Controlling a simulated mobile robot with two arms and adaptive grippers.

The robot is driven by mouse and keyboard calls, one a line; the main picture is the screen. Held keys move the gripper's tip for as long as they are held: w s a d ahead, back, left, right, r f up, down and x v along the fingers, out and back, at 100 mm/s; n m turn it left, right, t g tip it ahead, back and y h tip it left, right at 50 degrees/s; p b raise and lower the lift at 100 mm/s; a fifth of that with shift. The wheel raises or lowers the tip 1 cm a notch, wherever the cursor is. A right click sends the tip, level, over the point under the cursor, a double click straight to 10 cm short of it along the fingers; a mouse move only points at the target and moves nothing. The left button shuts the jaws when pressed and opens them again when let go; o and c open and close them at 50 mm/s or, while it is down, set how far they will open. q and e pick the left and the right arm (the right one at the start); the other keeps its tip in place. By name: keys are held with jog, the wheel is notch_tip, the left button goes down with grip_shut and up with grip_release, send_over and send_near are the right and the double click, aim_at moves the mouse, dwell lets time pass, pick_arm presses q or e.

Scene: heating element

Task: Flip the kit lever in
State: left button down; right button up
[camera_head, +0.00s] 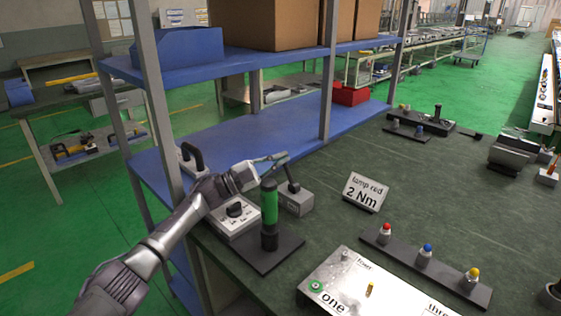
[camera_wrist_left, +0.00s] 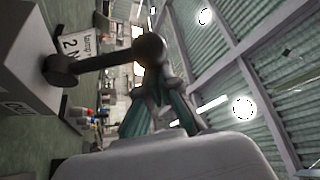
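The kit lever is a dark lever (camera_head: 291,178) on a small grey box (camera_head: 296,203) at the table's left edge. In the left wrist view its round knob (camera_wrist_left: 148,48) stands out from the box (camera_wrist_left: 25,65) on a dark stem and covers part of my fingertips. My left gripper (camera_head: 280,158) is above and just left of the lever in the head view. In the wrist view the fingers (camera_wrist_left: 155,90) run together towards the tips and look shut, with nothing seen between them. Whether they touch the knob I cannot tell. My right gripper is out of view.
A green-handled tool (camera_head: 269,212) stands upright on a dark plate, close by my left gripper. A white switch box (camera_head: 234,217) sits beside it. A sign (camera_head: 365,192) reads "lamp red 2 Nm". A button strip (camera_head: 425,262) and a kit panel (camera_head: 375,290) lie nearer. A blue shelf (camera_head: 240,127) stands behind.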

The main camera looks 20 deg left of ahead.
pick_arm(q)
jog(key=shift+a, duration=0.15)
jog(key=shift+a+f, duration=0.1)
jog(key=v, duration=1.1)
jog(key=shift+s+a, duration=0.2)
jog(key=shift+s, duration=0.15)
